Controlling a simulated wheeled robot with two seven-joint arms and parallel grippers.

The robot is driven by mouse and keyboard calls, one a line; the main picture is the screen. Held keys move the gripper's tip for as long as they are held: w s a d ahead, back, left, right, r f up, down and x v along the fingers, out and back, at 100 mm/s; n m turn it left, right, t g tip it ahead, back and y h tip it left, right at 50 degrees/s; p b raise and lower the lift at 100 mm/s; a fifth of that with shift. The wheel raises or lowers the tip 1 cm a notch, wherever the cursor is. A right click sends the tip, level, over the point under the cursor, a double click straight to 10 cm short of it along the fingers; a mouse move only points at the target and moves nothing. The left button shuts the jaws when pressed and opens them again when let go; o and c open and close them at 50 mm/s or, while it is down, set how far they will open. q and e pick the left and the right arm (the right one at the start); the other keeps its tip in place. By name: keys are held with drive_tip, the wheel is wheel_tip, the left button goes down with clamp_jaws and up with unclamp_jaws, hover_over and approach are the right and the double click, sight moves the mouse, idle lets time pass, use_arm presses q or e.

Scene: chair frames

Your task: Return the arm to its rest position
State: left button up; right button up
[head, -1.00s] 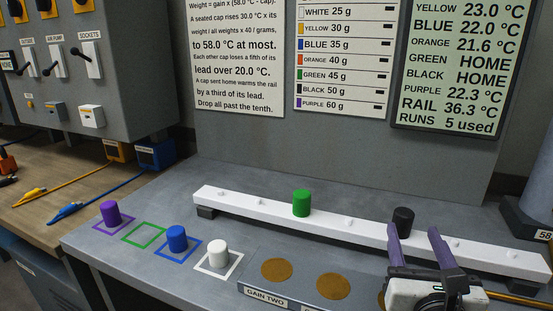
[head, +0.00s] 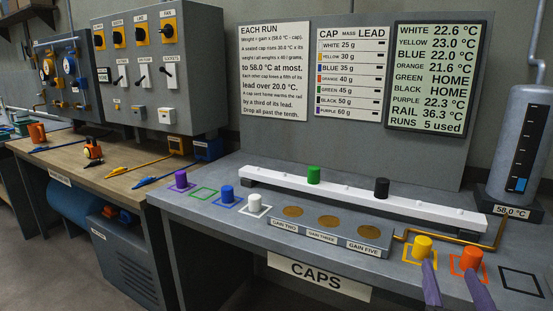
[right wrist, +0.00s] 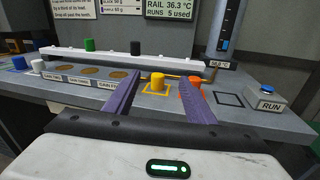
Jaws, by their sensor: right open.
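My right gripper (head: 454,284) is open and empty at the lower right of the head view, its two purple fingers near the bench's front edge. In the right wrist view its fingers (right wrist: 158,98) spread wide, with the yellow cap (right wrist: 157,82) showing beyond and between them. The yellow cap also shows in the head view (head: 422,246) on a yellow square. The orange cap (head: 466,259) stands behind the right fingertip, partly hidden. The green cap (head: 313,174) and black cap (head: 381,187) sit on the white rail (head: 345,196). My left gripper is out of view.
Purple (head: 181,179), blue (head: 227,194) and white (head: 254,202) caps stand on the bench at left. The gain box (head: 372,239) has bare brass discs. A tank (head: 520,150) stands at far right. A RUN button (right wrist: 268,93) shows in the right wrist view.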

drive_tip(key=s+a+f+m+g+y, duration=0.1)
drive_tip(key=a+f+m+y, duration=0.2)
drive_tip(key=f, duration=0.4)
drive_tip(key=s+a+f+m+g+y, duration=0.1)
drive_tip(key=a+f+m+g, duration=0.1)
drive_tip(key=f+m, duration=0.4)
drive_tip(key=a+f+m+g+y, duration=0.1)
drive_tip(key=a+f+m+y, duration=0.15)
drive_tip(key=f, duration=0.65)
drive_tip(key=s+a+f+m+g+y, duration=0.2)
drive_tip(key=s+a+f+m+g, duration=0.2)
drive_tip(key=s+f+m, duration=1)
drive_tip(key=a+f+m, duration=0.1)
drive_tip(key=a+m, duration=0.1)
drive_tip(key=a, duration=0.1)
drive_tip(key=shift+f, duration=0.4)
drive_tip(key=shift+m, duration=0.25)
